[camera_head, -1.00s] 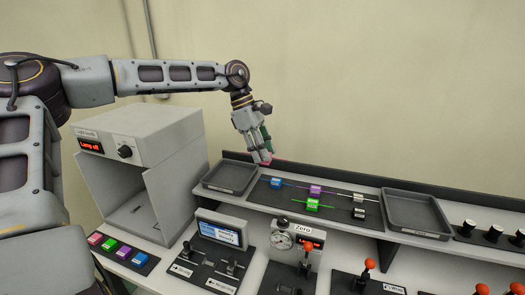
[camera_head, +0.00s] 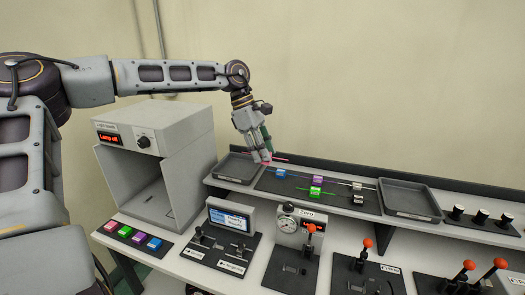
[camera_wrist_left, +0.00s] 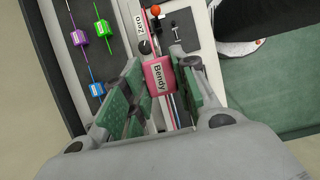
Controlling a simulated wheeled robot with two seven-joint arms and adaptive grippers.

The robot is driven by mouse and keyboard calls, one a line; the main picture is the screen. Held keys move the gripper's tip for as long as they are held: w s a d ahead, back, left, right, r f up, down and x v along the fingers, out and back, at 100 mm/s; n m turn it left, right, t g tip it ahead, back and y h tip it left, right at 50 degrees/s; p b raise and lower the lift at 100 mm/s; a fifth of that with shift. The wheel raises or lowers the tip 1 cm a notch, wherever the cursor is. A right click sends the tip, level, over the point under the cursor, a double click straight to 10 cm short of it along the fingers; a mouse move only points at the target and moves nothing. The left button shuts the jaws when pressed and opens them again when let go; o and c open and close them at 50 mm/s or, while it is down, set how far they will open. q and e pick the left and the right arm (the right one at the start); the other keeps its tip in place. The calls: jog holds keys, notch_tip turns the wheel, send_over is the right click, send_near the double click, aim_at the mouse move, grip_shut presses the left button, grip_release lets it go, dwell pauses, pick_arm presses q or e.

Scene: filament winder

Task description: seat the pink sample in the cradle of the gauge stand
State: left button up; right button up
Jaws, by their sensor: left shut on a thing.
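The pink sample (camera_wrist_left: 158,77), a small block labelled "Bendy", is between the green-padded fingers of my left gripper (camera_head: 265,157) in the left wrist view. The gripper is shut on it and holds it up over the raised shelf. In the head view the fingers mostly hide the block, and a thin pink strand shows beside them. The gauge stand (camera_head: 287,239), with a round dial, a "Zero" label and an orange-knobbed lever, stands lower and to the right of the gripper. Its dark base is in front, and the cradle is too small to make out. My right gripper is not in view.
A grey tray (camera_head: 410,199) is at right, another (camera_head: 237,168) at left. A lamp box (camera_head: 190,165) and a screen unit (camera_head: 232,216) stand nearby.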

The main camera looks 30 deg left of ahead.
pick_arm(q)
jog(key=shift+s+f, duration=0.1)
jog(key=shift+s+a, duration=0.25)
jog(key=shift+a, duration=0.35)
jog(key=s+a+f+p, duration=0.1)
jog(key=s+a+f, duration=0.2)
jog(key=a, duration=0.8)
jog(key=s+a+f+m, duration=0.2)
jog(key=s+a+f, duration=0.2)
jog(key=f, duration=0.5)
jog(key=shift+s+a+f+g+p, duration=0.15)
jog(key=shift+a+f+g+p, duration=0.25)
jog(key=shift+a, duration=0.4)
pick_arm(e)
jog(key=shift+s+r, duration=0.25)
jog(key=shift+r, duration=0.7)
pick_arm(q)
jog(key=shift+s+f, duration=0.15)
jog(key=shift+f, duration=0.15)
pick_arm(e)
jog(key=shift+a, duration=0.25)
pick_arm(q)
jog(key=shift+f, duration=0.1)
